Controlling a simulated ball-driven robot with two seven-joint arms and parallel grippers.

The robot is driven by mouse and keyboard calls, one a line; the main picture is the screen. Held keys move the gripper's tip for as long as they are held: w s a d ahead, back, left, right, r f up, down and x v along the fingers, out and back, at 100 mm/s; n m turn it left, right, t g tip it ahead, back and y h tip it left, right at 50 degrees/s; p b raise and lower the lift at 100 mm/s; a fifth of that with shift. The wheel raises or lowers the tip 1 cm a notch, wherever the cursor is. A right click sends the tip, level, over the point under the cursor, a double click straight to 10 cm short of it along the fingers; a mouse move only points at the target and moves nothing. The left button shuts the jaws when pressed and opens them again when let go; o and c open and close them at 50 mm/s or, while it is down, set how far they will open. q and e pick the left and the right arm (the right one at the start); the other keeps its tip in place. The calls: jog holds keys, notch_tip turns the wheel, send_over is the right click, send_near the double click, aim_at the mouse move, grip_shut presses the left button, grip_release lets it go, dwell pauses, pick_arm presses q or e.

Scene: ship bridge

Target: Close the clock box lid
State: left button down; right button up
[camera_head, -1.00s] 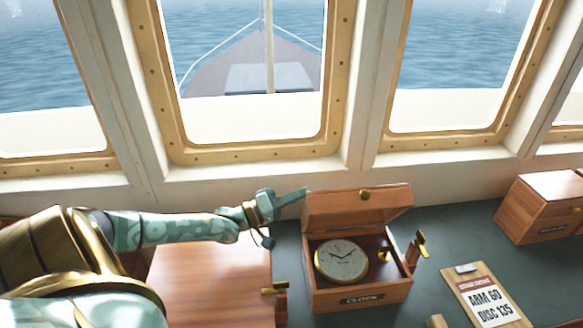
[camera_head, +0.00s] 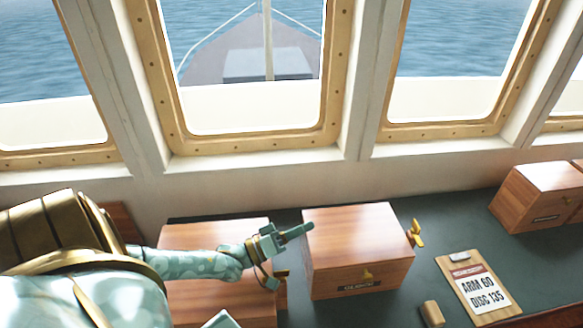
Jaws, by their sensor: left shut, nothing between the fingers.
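The clock box (camera_head: 360,266) is a wooden box on the dark counter, right of the middle of the view. Its lid (camera_head: 352,229) lies down flat over the top, and the clock inside is hidden. A brass knob shows on the front, above a dark label, and a brass fitting (camera_head: 416,234) sticks out at the right side. My left gripper (camera_head: 308,228) is shut and empty, with its fingertips at the left edge of the lid. I cannot tell whether they touch it. My right gripper is not in view.
Another wooden box (camera_head: 205,238) stands to the left, partly behind my left arm. A third box (camera_head: 545,192) stands at the far right. A clipboard (camera_head: 477,288) and a small wooden block (camera_head: 432,313) lie to the right. Windows rise behind the counter.

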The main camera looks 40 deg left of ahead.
pick_arm(q)
jog(key=shift+s+d+f, duration=0.1)
jog(key=shift+f, duration=0.05)
dwell(0.4)
notch_tip(320, 180, up, 5)
jog(key=p, duration=0.5)
jog(key=s+a+f+b, duration=0.4)
jog(key=s+a, duration=0.2)
jog(key=s, duration=0.1)
jog(key=shift+f, duration=0.15)
jog(key=shift+s, duration=0.1)
